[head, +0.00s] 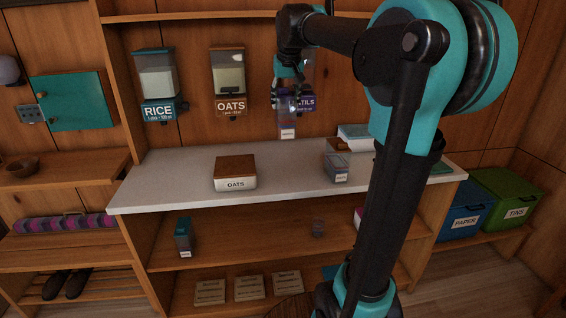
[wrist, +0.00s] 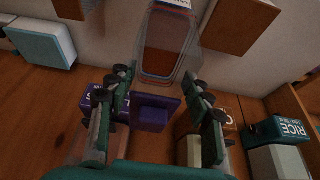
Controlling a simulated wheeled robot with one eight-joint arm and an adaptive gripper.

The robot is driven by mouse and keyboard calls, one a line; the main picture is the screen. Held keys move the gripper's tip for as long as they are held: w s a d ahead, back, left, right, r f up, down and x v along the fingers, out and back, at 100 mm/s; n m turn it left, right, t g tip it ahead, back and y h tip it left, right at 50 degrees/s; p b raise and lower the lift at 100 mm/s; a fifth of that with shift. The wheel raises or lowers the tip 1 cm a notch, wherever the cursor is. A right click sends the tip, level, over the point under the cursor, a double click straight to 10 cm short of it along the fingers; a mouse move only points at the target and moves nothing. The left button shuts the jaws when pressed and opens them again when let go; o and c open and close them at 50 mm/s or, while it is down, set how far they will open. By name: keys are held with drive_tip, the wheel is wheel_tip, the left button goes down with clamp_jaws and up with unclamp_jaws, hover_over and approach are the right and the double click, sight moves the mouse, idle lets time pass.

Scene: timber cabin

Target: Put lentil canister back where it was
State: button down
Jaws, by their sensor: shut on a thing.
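My gripper (head: 290,92) is shut on the lentil canister (head: 288,131), a clear container with a purple top and a small white label. It hangs below the gripper, in front of the purple-banded lentil dispenser (head: 306,102), near the back of the counter. Whether it touches the counter, I cannot tell. In the wrist view the clear canister body (wrist: 166,45) stretches away from my gripper (wrist: 163,95), with a purple part between the fingers. My gripper and the canister partly hide the dispenser.
The rice (head: 158,85) and oats (head: 230,80) dispensers hang to the left. An oats box (head: 235,176) and a brown-topped canister (head: 337,165) stand on the pale counter (head: 170,172).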

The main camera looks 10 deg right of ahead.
sight(288, 125)
wheel_tip(288, 125, down, 18)
idle(0.5)
drive_tip(key=shift+f, duration=0.1)
drive_tip(key=c, duration=0.7)
unclamp_jaws()
drive_tip(key=v, duration=1.2)
drive_tip(key=shift+s, duration=0.1)
drive_tip(key=s+d+f, duration=0.1)
drive_tip(key=s+f, duration=0.7)
drive_tip(key=f, duration=0.1)
drive_tip(key=s+d+f, duration=0.1)
drive_tip(key=s+f, duration=0.7)
drive_tip(key=f, duration=0.1)
drive_tip(key=s+d+f, duration=0.2)
drive_tip(key=s+f, duration=0.6)
drive_tip(key=f, duration=0.1)
drive_tip(key=shift+s+f, duration=0.1)
drive_tip(key=shift+s, duration=0.2)
